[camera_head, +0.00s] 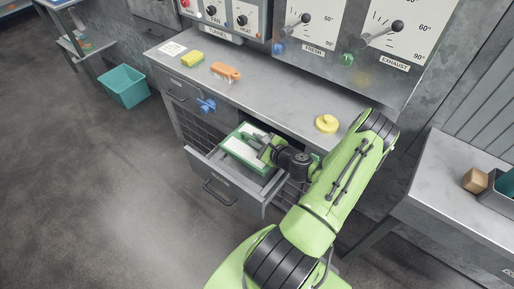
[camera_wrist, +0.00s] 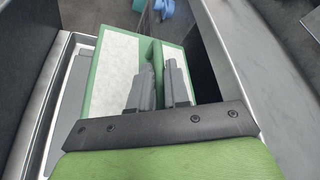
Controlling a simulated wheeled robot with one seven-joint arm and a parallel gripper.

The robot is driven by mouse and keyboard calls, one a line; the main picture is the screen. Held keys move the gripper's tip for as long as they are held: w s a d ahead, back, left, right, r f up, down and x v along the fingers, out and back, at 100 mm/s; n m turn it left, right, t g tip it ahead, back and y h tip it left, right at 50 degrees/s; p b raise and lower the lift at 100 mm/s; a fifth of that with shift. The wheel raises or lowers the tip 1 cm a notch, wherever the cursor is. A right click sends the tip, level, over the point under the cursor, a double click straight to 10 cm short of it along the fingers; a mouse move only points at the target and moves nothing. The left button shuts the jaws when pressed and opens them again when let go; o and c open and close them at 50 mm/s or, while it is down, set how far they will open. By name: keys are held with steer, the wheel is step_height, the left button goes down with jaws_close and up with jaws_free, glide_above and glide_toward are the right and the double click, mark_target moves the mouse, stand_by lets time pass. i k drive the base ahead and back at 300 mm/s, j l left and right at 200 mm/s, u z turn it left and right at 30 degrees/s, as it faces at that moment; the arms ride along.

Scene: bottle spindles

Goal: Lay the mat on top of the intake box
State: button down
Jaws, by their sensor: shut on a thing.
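The mat (camera_head: 240,150) looks like a flat white panel with a green border, in or just over the open drawer (camera_head: 226,179). In the wrist view the mat (camera_wrist: 113,65) lies under my fingers, with a raised green strip (camera_wrist: 158,62) on it. My gripper (camera_head: 266,150) is at the mat's right part. In the wrist view my gripper (camera_wrist: 162,85) is shut on the raised green strip between its two grey fingers. My fingers hide part of the mat. I cannot tell whether the mat touches the drawer floor. No box in view is legibly marked as the intake box.
The counter (camera_head: 270,95) above the drawer holds a yellow-green sponge (camera_head: 192,59), an orange brush (camera_head: 226,71) and a yellow knobbed piece (camera_head: 326,123). A blue valve handle (camera_head: 206,105) juts out in front. A teal bin (camera_head: 123,86) stands on the floor; a grey box (camera_head: 500,188) sits right.

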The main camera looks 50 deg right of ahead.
mark_target(276, 95)
steer(key=k+j, duration=0.1)
steer(key=k, duration=0.4)
steer(key=k+j, duration=0.1)
steer(key=k, duration=0.4)
steer(key=k+j, duration=0.15)
steer(key=k, duration=0.35)
